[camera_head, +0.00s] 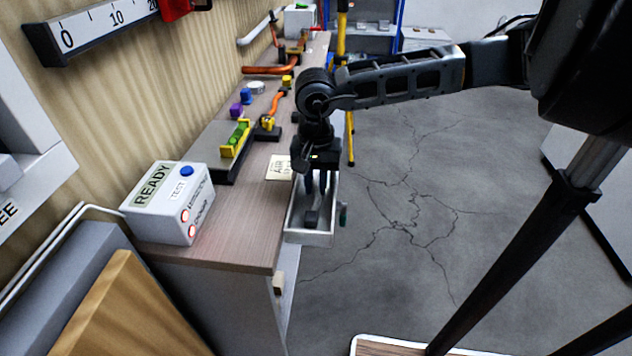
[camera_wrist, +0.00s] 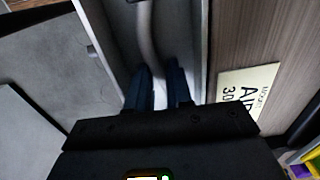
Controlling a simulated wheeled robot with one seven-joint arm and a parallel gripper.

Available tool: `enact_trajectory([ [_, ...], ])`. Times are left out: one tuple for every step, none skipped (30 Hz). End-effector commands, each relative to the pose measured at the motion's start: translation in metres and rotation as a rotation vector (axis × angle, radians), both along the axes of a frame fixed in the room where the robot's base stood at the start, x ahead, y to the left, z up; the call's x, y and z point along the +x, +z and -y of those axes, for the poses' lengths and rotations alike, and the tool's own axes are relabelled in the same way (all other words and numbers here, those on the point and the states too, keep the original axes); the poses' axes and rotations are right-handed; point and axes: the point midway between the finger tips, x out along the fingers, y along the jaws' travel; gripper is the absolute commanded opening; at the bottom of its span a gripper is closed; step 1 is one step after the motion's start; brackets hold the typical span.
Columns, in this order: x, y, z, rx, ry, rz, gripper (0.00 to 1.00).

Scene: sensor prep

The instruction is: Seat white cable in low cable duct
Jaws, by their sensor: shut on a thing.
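The low cable duct (camera_head: 310,239) is an open, pale grey channel along the front edge of the worktop. Its wall also shows in the wrist view (camera_wrist: 196,45). The white cable (camera_wrist: 147,32) runs down the wrist view, between the duct walls, to my fingers. My gripper (camera_head: 316,192) points down into the duct, and its two dark fingers (camera_wrist: 161,78) are close together on the cable. How deep the cable sits is not clear. The cable cannot be made out in the head view.
A paper label (camera_head: 279,167) lies on the worktop beside the duct. Open floor (camera_head: 430,220) lies to the right.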

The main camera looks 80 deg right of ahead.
Motion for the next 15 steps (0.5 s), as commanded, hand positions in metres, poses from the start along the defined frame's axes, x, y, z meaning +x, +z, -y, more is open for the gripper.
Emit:
enact_trajectory([
  [0.0000,-0.0010,-0.0001,0.000,0.000,0.000,0.00],
  [0.0001,-0.0008,-0.0001,0.000,0.000,0.000,0.00],
  [0.0000,-0.0004,-0.0001,0.000,0.000,0.000,0.00],
  [0.0000,-0.0004,-0.0001,0.000,0.000,0.000,0.00],
  [0.0000,-0.0004,-0.0001,0.000,0.000,0.000,0.00],
  [0.0000,-0.0004,0.0000,0.000,0.000,0.000,0.00],
  [0.0000,-0.0004,0.0000,0.000,0.000,0.000,0.00],
  [0.0000,-0.0004,0.0000,0.000,0.000,0.000,0.21],
  [0.0000,-0.0004,0.0000,0.000,0.000,0.000,0.25],
  [0.0000,-0.0004,0.0000,0.000,0.000,0.000,0.28],
  [0.0000,-0.0004,0.0000,0.000,0.000,0.000,0.31],
  [0.0000,-0.0004,0.0000,0.000,0.000,0.000,0.35],
  [0.0000,-0.0004,0.0000,0.000,0.000,0.000,0.38],
  [-0.0001,-0.0004,0.0001,0.000,0.000,0.000,0.41],
  [-0.0001,-0.0004,0.0001,0.000,0.000,0.000,0.44],
])
